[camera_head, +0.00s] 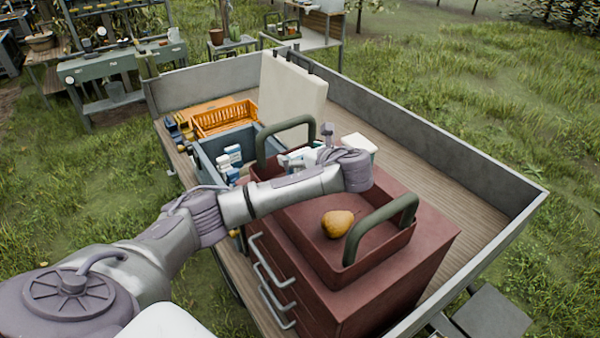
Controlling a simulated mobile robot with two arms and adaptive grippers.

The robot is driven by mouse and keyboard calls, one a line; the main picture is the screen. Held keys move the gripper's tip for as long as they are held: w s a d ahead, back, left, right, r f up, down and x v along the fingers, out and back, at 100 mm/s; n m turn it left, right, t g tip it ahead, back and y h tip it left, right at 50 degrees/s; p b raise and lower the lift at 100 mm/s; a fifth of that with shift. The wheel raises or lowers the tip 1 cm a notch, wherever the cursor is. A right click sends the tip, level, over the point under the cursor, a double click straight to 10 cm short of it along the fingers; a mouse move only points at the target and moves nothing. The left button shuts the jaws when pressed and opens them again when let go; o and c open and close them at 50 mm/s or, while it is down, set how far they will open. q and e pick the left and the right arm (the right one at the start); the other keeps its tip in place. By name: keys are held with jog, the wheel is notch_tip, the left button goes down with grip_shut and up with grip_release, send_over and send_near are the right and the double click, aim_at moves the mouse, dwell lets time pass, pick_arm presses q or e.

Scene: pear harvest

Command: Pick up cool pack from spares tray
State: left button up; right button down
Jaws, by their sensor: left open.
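My left arm reaches across from the left, and its wrist is above the red tray on the red drawer cabinet. My left gripper (305,157) is open at the far side of this wrist, small and partly hidden by it. A blue-grey tray (207,153) on the cart bed, left of the red tray, holds white and blue items (231,155). I cannot tell which of them is a cool pack, or whether this is the spares tray. My right gripper is out of view.
The red tray (322,268) has tall green handles (381,225) and holds a yellow pear (338,223). An orange crate (225,117), a cream upright panel (292,90) and a white box (359,143) stand on the cart bed. Grey side walls (440,150) edge the cart.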

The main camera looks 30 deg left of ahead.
pick_arm(q)
jog(key=shift+a, duration=0.1)
jog(key=shift+c, duration=0.3)
jog(key=c, duration=1.7)
jog(key=shift+r, duration=0.1)
